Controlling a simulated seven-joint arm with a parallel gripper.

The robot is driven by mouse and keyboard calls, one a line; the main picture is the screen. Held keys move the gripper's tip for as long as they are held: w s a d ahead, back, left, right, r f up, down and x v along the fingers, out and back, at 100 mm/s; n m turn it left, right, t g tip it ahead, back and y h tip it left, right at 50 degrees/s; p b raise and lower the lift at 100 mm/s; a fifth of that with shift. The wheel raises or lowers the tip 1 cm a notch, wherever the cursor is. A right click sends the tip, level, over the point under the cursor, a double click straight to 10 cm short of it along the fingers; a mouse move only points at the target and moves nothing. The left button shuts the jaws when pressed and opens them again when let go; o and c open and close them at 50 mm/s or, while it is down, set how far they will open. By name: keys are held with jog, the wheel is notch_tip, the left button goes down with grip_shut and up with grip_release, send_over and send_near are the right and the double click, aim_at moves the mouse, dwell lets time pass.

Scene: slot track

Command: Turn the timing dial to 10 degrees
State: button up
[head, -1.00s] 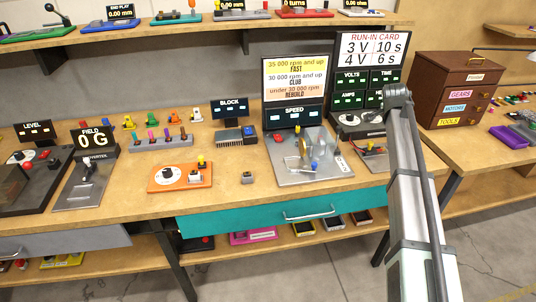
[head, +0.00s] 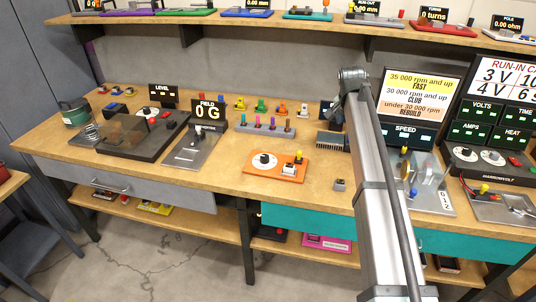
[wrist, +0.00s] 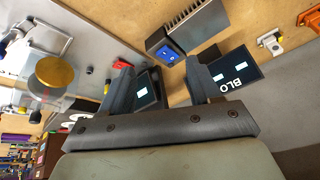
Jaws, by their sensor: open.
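No label reading "timing" is legible, so I cannot tell for certain which dial it names. An orange plate (head: 284,168) lies on the bench in the head view, with a black-knobbed dial on a white disc (head: 265,160) at its left. In the head view my gripper does not show; my arm hides part of the bench right of the orange plate.
A small grey switch box (head: 340,184) sits right of the orange plate. Behind the plate is a grey rack (head: 264,130) of coloured pegs. The field device (head: 196,150) stands to its left. A blue rocker switch (wrist: 168,53) and finned block (wrist: 195,22) are near my fingers.

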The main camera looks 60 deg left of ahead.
jog(key=s+a+n+g, duration=0.1)
jog(key=s+a+n, duration=0.2)
jog(key=s+a, duration=0.3)
jog(key=s+a+n+g, duration=0.2)
jog(key=s+a, duration=0.2)
jog(key=s, duration=0.4)
jog(key=n+g+h, duration=0.2)
jog(key=n, duration=0.1)
send_near(265, 156)
jog(key=f, duration=0.5)
jog(key=s+f, duration=0.1)
jog(key=f, duration=0.2)
jog(key=shift+f, duration=0.4)
jog(key=c, duration=1)
jog(key=shift+c, duration=0.2)
